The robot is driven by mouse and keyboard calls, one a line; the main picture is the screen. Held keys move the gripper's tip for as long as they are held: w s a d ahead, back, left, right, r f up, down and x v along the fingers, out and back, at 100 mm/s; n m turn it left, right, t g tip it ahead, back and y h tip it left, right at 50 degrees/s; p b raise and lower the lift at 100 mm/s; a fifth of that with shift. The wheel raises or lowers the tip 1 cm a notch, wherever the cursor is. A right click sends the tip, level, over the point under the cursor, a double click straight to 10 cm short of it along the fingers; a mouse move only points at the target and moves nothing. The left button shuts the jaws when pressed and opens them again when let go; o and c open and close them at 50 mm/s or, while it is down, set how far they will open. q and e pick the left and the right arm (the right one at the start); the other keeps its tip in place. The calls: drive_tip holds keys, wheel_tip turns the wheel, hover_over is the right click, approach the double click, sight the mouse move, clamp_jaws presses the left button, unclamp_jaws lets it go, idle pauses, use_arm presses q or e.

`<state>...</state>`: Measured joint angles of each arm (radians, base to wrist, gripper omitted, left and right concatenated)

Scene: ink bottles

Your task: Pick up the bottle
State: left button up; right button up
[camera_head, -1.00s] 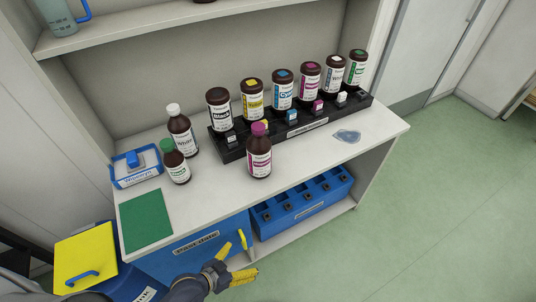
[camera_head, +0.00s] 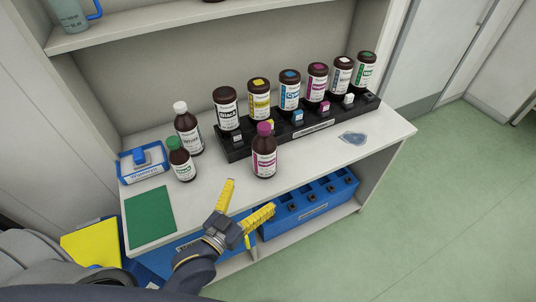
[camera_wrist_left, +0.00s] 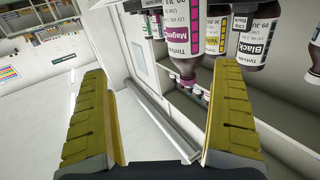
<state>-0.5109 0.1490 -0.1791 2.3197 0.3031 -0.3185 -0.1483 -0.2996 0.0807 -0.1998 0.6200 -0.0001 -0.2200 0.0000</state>
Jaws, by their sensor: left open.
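A dark brown bottle with a magenta cap and magenta label (camera_head: 264,158) stands upright on the white counter, in front of the bottle rack. My left gripper (camera_head: 250,198) has yellow fingers spread apart and empty. It is at the counter's front edge, below and slightly left of the magenta bottle in the picture, apart from it. My right gripper is out of view.
A black rack (camera_head: 318,128) behind holds several upright bottles. A blue tray (camera_head: 135,175) and a green mat (camera_head: 150,215) lie at left. A clear bluish puddle-like patch (camera_head: 352,138) is at right. A blue holder (camera_head: 310,208) sits on the shelf below the counter.

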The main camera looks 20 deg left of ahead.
sight(260, 154)
use_arm(q)
drive_tip(key=w+r, duration=0.1)
drive_tip(key=w, duration=0.3)
drive_tip(key=w+r+n+y, duration=0.1)
drive_tip(key=w, duration=0.3)
drive_tip(key=w+a+n+t+y, duration=0.1)
drive_tip(key=w, duration=0.3)
drive_tip(key=shift+r, duration=0.4)
drive_tip(key=shift+w+d+f, duration=0.1)
drive_tip(key=shift+w+d, duration=0.05)
drive_tip(key=shift+w, duration=2.5)
drive_tip(key=shift+c, duration=0.3)
drive_tip(key=c, duration=1.5)
drive_tip(key=shift+c, duration=0.6)
drive_tip(key=shift+r, duration=0.2)
